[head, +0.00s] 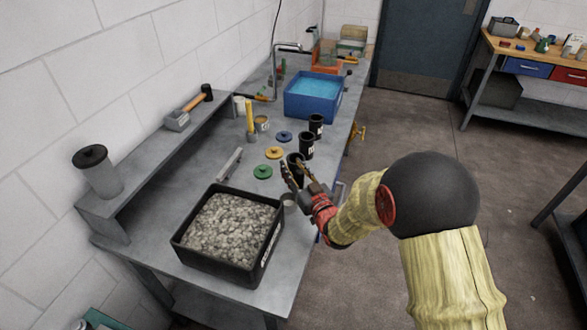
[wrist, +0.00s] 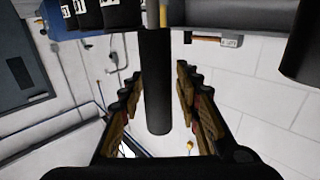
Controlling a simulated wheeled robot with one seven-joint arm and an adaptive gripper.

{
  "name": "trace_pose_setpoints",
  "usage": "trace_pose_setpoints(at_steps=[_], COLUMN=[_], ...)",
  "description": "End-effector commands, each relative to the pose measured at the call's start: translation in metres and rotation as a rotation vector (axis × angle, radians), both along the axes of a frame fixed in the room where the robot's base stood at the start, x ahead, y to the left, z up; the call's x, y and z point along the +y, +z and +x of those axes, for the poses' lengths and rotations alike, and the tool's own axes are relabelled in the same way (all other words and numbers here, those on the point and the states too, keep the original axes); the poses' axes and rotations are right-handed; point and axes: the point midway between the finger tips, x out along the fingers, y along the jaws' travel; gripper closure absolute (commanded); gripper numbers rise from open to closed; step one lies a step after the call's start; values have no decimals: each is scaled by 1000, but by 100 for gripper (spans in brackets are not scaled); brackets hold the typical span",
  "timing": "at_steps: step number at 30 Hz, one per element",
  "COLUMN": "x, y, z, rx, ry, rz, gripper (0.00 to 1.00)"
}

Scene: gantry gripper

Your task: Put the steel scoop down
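In the wrist view a black cylindrical handle (wrist: 157,85), likely the scoop's, stands between my gripper's two fingers (wrist: 159,105). A pale gap shows on each side of it, so the fingers look open around it and not closed on it. In the head view my gripper (head: 299,178) is above the right edge of the bench, beside the black tray of gravel (head: 262,258). A small grey metal cup (head: 289,201), likely the scoop's bowl, shows just below the fingers by the tray's right corner. My fingers hide most of the handle there.
Green (head: 263,172), yellow (head: 274,153) and blue (head: 285,136) lids lie beyond the tray, near black jars (head: 306,146). A grey bar (head: 230,165) lies to the left. A blue water tub (head: 312,105) stands farther back. A hammer (head: 185,112) rests on the raised shelf (head: 150,165).

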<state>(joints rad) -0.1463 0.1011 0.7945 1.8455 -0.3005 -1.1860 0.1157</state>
Motion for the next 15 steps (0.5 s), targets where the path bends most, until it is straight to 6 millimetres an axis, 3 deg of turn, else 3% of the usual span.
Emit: trace_pose_setpoints(at_steps=[5,15], x=[-1,-29], y=[4,4], z=[-2,-62], rx=[0,2], ry=[0,-2], rz=[0,0], gripper=[67,67])
